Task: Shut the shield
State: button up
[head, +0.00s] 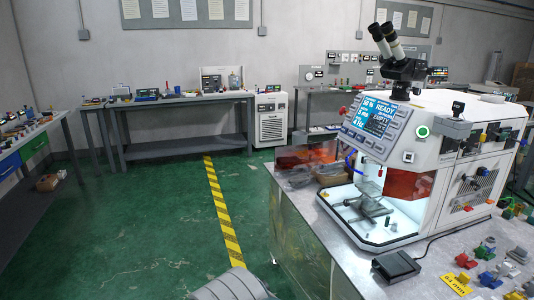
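A white benchtop machine (440,150) stands on the metal-topped table at the right, with binocular eyepieces on top and a lit screen (378,117) that reads READY and EMPTY. Its lit work bay (372,210) is open toward me, and a small metal stage (362,203) shows inside. A see-through orange panel (305,157) sticks out to the left of the bay and looks like the shield swung open. Another orange panel (406,186) covers the right side of the bay. My gripper is not in view.
A black foot pedal (396,265) lies on the table's front, with several small coloured parts to its right. The table (335,260) has a near left corner. Green floor (140,220) with a yellow-black stripe is clear to the left. Benches line the back and left.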

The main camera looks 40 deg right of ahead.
aim_at(305, 155)
jog(key=i+z, duration=0.4)
jog(key=i+j+z, duration=0.15)
jog(key=i+z, duration=0.2)
jog(key=i, duration=0.2)
jog(key=i+j+z, duration=0.25)
jog(key=i+z, duration=0.15)
jog(key=i+j+z, duration=0.1)
jog(key=z, duration=0.3)
jog(key=i+j+z, duration=0.25)
jog(key=z, duration=0.15)
jog(key=i+j+z, duration=0.2)
jog(key=z, duration=0.2)
jog(key=i+j+z, duration=0.15)
jog(key=j+z, duration=0.25)
jog(key=i+j+z, duration=0.15)
jog(key=j+z, duration=0.2)
jog(key=i+j+z, duration=0.1)
jog(key=j+z, duration=0.6)
jog(key=k, duration=0.25)
jog(key=i+j, duration=0.3)
jog(key=i+l, duration=0.05)
jog(key=i, duration=0.1)
